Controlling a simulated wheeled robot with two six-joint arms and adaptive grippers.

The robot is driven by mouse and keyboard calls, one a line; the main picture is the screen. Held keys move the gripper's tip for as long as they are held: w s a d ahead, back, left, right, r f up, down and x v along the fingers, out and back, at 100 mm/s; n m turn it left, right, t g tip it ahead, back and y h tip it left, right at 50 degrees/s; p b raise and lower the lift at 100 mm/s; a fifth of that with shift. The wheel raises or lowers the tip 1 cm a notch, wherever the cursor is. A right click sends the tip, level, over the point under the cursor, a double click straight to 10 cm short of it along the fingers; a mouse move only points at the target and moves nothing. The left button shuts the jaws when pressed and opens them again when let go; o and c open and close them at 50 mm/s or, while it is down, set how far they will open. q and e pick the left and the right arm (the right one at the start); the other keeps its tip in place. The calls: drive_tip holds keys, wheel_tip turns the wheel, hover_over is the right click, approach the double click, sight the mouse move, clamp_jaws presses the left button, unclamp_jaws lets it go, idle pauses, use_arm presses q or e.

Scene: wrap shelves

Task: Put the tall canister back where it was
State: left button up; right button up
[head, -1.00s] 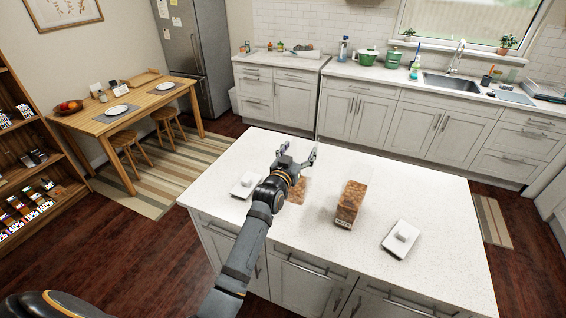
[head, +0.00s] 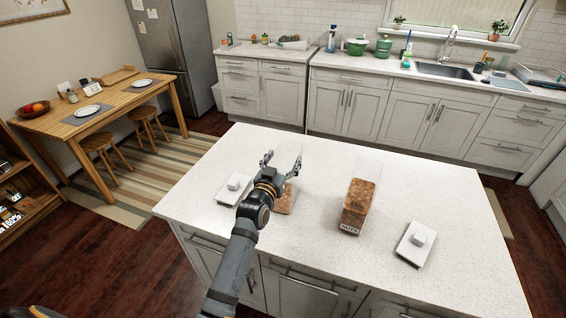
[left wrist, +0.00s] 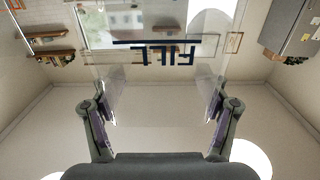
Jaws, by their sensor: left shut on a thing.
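In the head view, my left gripper (head: 283,162) is over the left part of the island top. It is shut on a clear canister, whose see-through walls are hard to make out there. Brown contents (head: 286,203) show low beside my wrist, seemingly inside it. In the left wrist view, the clear canister (left wrist: 155,55) with a dark FILL mark, upside down, lies between my fingers (left wrist: 163,120). A second clear canister (head: 356,205), labelled NUTS and partly filled with brown pieces, stands upright to the right. Which one is taller I cannot tell. My right gripper is not in view.
A white square lid (head: 233,188) lies left of my gripper and another white lid (head: 416,243) lies right of the NUTS canister. The island top (head: 440,200) is otherwise mostly clear.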

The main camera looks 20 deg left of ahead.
use_arm(q)
drive_tip(key=o, duration=1.5)
drive_tip(key=shift+s+d, duration=0.1)
drive_tip(key=shift+s, duration=0.15)
drive_tip(key=o, duration=0.3)
drive_tip(key=shift+s+r, duration=0.1)
drive_tip(key=shift+s, duration=0.05)
drive_tip(key=s+b, duration=0.3)
drive_tip(key=s, duration=0.8)
drive_tip(key=shift+s+a, duration=0.2)
drive_tip(key=shift+s, duration=0.2)
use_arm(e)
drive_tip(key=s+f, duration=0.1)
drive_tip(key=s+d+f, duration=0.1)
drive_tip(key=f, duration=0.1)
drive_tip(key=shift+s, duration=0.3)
